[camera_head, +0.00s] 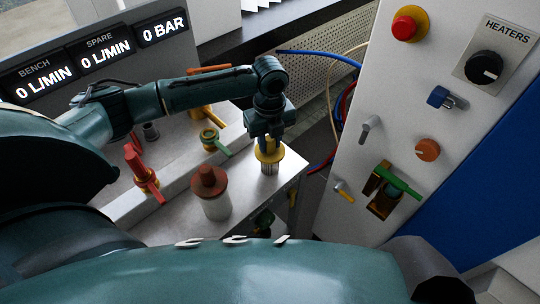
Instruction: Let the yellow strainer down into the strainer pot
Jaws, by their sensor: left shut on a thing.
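My left gripper (268,138) points down and is shut on the top of the yellow strainer (269,154). The strainer is upright, with a yellow collar and a pale metallic body below it. It shows against the right end of the metal bench. I cannot tell how high its lower end is above the bench top. A pale grey cylinder (215,207) with a red-brown knobbed top stands on the bench to the left of the strainer. I cannot make out for certain which thing is the strainer pot. My right gripper is not in view.
The metal bench (185,220) carries a red-handled valve (146,180) and a green-handled valve (212,138). A white panel (333,215) with knobs and a green lever (398,182) stands to the right. Blue and red hoses hang between bench and panel.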

